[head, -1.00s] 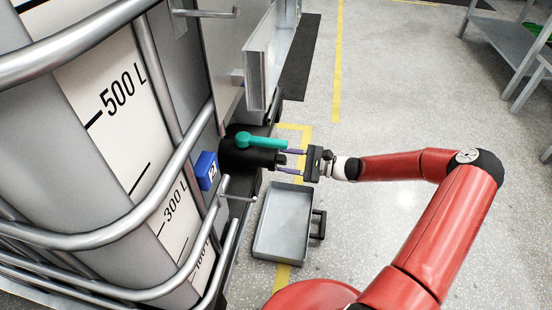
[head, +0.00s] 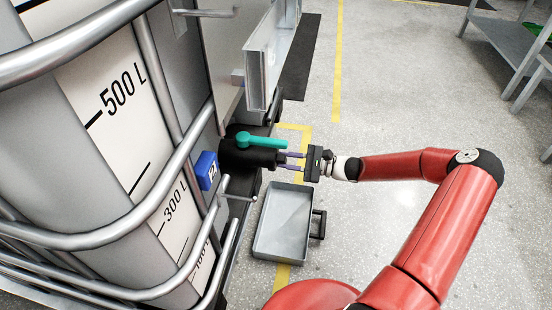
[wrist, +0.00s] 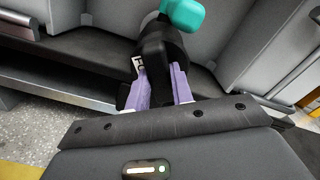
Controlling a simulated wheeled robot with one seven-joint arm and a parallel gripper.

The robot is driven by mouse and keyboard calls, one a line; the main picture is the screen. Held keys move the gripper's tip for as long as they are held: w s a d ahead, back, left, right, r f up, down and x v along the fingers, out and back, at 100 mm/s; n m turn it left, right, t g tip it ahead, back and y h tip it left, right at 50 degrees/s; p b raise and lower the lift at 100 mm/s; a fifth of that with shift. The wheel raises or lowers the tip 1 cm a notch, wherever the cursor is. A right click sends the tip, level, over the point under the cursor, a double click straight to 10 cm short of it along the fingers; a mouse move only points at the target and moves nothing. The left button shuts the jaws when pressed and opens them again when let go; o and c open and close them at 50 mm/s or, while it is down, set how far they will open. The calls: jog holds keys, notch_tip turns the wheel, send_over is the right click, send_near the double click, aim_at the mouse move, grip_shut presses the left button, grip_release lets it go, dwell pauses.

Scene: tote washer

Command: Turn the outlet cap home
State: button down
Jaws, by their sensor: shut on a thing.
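The black outlet (head: 240,154) with a teal lever handle (head: 262,141) sticks out low from the tank. The black cap (head: 281,160) is at the outlet's end, facing my arm. My gripper (head: 289,161) has its two purple fingers closed on the cap from the right. In the wrist view the fingers of my gripper (wrist: 159,88) sit on either side of the black cap (wrist: 157,62), with the teal handle (wrist: 185,15) beyond. A small white mark (wrist: 138,66) shows beside the left finger. The cap's thread is hidden.
A grey drip tray (head: 283,222) lies on the floor below the outlet. A blue tag (head: 206,170) marked 2 hangs left of the outlet. The tank's metal cage bars (head: 200,135) stand close by. The floor to the right is open up to a grey rack (head: 510,45).

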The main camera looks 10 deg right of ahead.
jog(key=shift+r, duration=0.15)
jog(key=m+p, duration=0.5)
jog(key=m, duration=0.1)
jog(key=shift+m+p, duration=0.3)
jog(key=shift+p, duration=0.05)
jog(key=c, duration=1.7)
grip_release()
jog(key=shift+m, duration=0.3)
jog(key=o, duration=1.1)
jog(key=shift+v, duration=3.55)
